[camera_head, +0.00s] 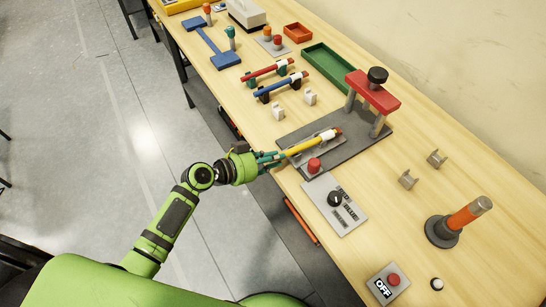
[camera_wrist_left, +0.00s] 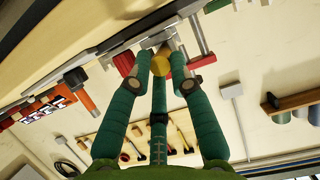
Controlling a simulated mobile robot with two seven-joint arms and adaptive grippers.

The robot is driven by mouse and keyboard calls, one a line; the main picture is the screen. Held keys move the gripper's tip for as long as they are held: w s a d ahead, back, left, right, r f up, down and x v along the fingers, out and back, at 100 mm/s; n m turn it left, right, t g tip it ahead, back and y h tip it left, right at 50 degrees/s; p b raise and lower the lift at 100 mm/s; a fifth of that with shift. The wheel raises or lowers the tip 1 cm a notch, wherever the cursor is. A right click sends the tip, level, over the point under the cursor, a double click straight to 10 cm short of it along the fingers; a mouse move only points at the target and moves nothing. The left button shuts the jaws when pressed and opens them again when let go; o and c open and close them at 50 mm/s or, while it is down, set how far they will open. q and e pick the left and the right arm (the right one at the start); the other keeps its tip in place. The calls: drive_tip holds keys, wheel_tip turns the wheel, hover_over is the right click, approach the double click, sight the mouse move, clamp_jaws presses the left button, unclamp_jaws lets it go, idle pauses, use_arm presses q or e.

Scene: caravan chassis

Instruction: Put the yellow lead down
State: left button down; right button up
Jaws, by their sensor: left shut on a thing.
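In the left wrist view, the round yellow end of the lead (camera_wrist_left: 161,67) shows between the fingertips. My right gripper is not in view.
A red-topped press frame (camera_head: 372,91) stands on the plate's far end. A red button (camera_head: 313,165) sits near the gripper. Red (camera_head: 268,71) and blue (camera_head: 281,86) leads lie on holders farther up the bench. A dial panel (camera_head: 335,204) lies closer.

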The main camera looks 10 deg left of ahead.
use_arm(q)
drive_tip(key=c, duration=1.1)
unclamp_jaws()
drive_tip(key=shift+s+f+b+v, duration=0.1)
drive_tip(key=shift+b+v, duration=0.5)
drive_tip(key=shift+v, duration=0.55)
drive_tip(key=shift+s+f+b+v, duration=0.15)
drive_tip(key=shift+b+v, duration=0.45)
drive_tip(key=shift+v, duration=0.55)
drive_tip(key=shift+s+f+b+v, duration=0.1)
drive_tip(key=shift+b+v, duration=0.5)
drive_tip(key=shift+v, duration=0.55)
